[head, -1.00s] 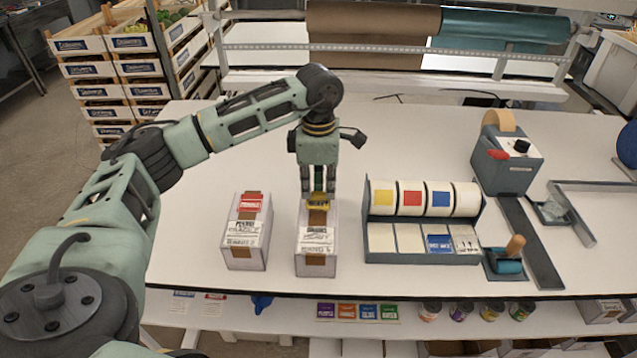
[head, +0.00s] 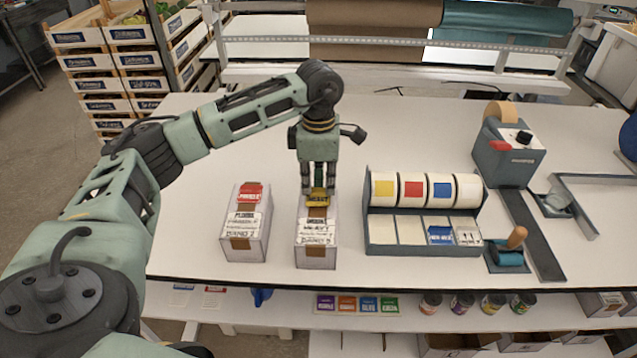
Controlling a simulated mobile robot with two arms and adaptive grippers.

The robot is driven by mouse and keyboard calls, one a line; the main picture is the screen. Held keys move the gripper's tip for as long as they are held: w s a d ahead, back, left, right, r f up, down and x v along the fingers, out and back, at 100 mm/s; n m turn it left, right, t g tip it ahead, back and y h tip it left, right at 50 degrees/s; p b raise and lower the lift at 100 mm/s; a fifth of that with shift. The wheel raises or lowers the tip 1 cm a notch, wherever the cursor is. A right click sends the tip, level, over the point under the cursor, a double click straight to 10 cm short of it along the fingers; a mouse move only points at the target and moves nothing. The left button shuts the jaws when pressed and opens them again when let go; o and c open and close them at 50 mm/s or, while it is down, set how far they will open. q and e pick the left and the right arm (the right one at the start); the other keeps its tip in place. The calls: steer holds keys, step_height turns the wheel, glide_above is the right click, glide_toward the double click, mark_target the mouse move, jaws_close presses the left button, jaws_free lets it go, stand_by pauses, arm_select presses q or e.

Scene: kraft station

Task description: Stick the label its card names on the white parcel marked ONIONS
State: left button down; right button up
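The white parcel with print that looks like ONIONS (head: 316,252) stands upright on the table, left of the label rack. A yellow label (head: 318,199) lies at its top, with dark print too small to read surely. My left gripper (head: 319,191) points straight down just over this label. Its two fingers look apart, one on each side of the label; whether they touch it is hard to tell. A card with print is on the parcel's upper face. The rack (head: 425,249) holds label rolls: yellow (head: 383,189), red (head: 412,190) and blue (head: 441,192). My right gripper is out of view.
A second white parcel (head: 252,238), seemingly marked PLUMS, stands close on the left with a red label (head: 251,191). A tape dispenser (head: 506,155) and a blue hand roller (head: 510,258) are to the right. The table behind the parcels is clear.

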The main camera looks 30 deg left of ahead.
arm_select(q)
steer(key=shift+f+b, duration=0.35)
steer(key=shift+f, duration=0.1)
stand_by(0.4)
steer(key=c, duration=2.4)
jaws_free()
steer(key=shift+c, duration=0.2)
steer(key=o, duration=0.6)
steer(key=shift+r+p, duration=1.4)
steer(key=shift+r, duration=0.9)
